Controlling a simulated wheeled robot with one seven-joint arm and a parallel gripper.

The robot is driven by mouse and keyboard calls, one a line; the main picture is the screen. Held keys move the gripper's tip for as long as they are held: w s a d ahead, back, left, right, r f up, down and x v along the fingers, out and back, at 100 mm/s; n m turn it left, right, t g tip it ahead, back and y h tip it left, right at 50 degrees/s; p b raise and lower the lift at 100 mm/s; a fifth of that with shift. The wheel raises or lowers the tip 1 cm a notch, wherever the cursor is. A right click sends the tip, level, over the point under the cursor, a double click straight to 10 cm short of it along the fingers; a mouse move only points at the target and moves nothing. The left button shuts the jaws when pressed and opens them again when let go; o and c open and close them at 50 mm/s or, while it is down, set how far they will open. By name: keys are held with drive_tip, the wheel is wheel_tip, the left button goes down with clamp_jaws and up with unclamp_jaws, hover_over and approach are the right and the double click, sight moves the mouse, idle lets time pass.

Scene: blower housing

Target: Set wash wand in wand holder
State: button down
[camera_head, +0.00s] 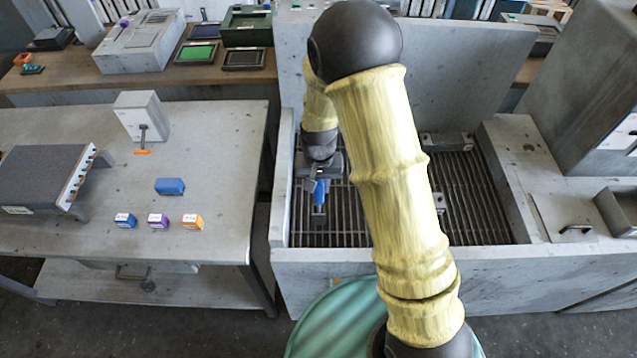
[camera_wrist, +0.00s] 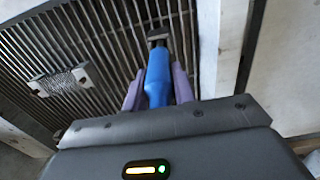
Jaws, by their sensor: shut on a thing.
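The wash wand, with a blue grip (camera_wrist: 158,78) and a dark head, shows in the wrist view; it also shows in the head view (camera_head: 319,192). My gripper (camera_wrist: 158,92) is shut on the blue grip, one purple finger on each side. In the head view my gripper (camera_head: 318,180) is over the left part of the grated basin. The wand's dark head points away from my gripper, over the grate. A grey bracket (camera_wrist: 60,82) at the grate shows left of the wand in the wrist view; I cannot tell whether it is the wand holder.
The grate (camera_head: 465,195) lies inside concrete basin walls (camera_head: 285,190), close on the left. A grey block (camera_head: 447,143) sits at the basin's back. My arm hides the basin's middle. Left, a table (camera_head: 80,235) carries small coloured boxes, a blue block (camera_head: 170,186) and a finned unit (camera_head: 45,175).

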drive_tip(key=c, duration=1.1)
unclamp_jaws()
drive_tip(key=shift+o, duration=0.2)
drive_tip(key=shift+r, duration=0.15)
wheel_tip(320, 180, up, 17)
drive_tip(key=b, duration=0.2)
drive_tip(key=shift+b, duration=0.3)
drive_tip(key=s+d+f+t, duration=0.2)
drive_tip(key=s+d+f, duration=0.2)
drive_tip(key=s+d, duration=0.8)
drive_tip(key=shift+s+d+f+t, duration=0.2)
drive_tip(key=shift+d+t, duration=0.1)
drive_tip(key=shift+d, duration=0.45)
